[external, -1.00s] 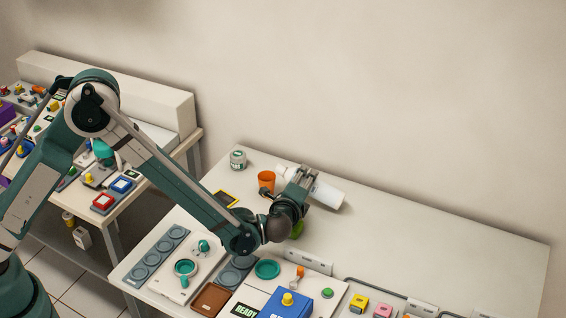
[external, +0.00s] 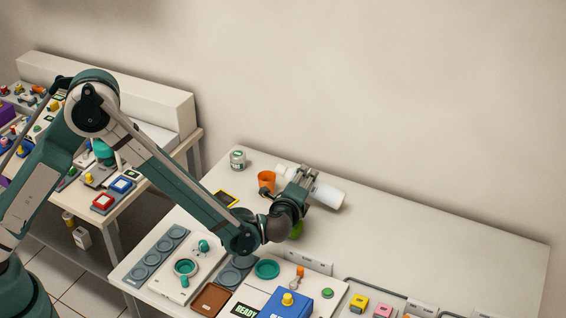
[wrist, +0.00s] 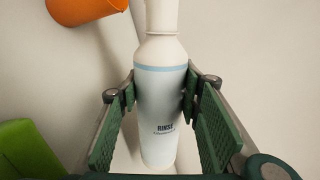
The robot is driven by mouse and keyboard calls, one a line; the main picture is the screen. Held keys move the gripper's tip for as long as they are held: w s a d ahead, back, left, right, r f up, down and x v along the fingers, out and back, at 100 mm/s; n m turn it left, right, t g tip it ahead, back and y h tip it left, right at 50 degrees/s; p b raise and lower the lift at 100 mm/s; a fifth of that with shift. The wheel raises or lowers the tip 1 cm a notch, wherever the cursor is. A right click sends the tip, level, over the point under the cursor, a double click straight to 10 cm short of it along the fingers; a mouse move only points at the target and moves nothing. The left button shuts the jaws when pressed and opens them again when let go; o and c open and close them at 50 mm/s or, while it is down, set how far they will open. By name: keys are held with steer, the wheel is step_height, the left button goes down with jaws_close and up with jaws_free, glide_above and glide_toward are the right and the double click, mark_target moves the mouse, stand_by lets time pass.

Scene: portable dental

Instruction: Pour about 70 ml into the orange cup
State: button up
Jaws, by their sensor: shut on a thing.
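A white rinse bottle with a pale blue band and "RINSE" lettering shows in the wrist view (wrist: 162,105) and in the external view (external: 328,194). My gripper (external: 303,177) is shut on its body; its green pads also show on both sides of the bottle in the wrist view (wrist: 160,105). The bottle is tilted close to lying flat, its neck toward the left in the external view. The orange cup (external: 266,181) stands on the table just left of the bottle's neck; it also shows at the top left of the wrist view (wrist: 88,14). I cannot see any liquid.
A lidded jar (external: 237,160) stands behind left of the cup. A small yellow-edged black scale or display (external: 226,199) lies in front. A green object (wrist: 30,150) is close to my gripper. Teal and blue items fill the front; the right rear table is clear.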

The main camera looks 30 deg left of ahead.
mark_target(296, 169)
steer(key=shift+r, duration=0.15)
steer(key=shift+a+r+m, duration=0.25)
steer(key=shift+r+m, duration=0.05)
steer(key=shift+m, duration=0.3)
steer(key=shift+a+r+m+y+b, duration=0.3)
steer(key=shift+r+m+y, duration=0.2)
steer(key=shift+r+m, duration=0.25)
steer(key=r+m, duration=0.1)
steer(key=a+r+m+y+b, duration=0.1)
steer(key=m, duration=0.1)
steer(key=shift+s+a+r, duration=0.1)
steer(key=shift+a, duration=0.2)
steer(key=m, duration=0.1)
steer(key=r+m+y+b, duration=0.1)
steer(key=m, duration=0.1)
steer(key=shift+d+r+t, duration=0.1)
steer(key=shift+d+t, duration=0.1)
steer(key=shift+t, duration=0.2)
steer(key=shift+r+m+t+y+b, duration=0.1)
steer(key=shift+m+t+y+b, duration=0.25)
steer(key=shift+m+b, duration=0.95)
steer(key=shift+m, duration=0.45)
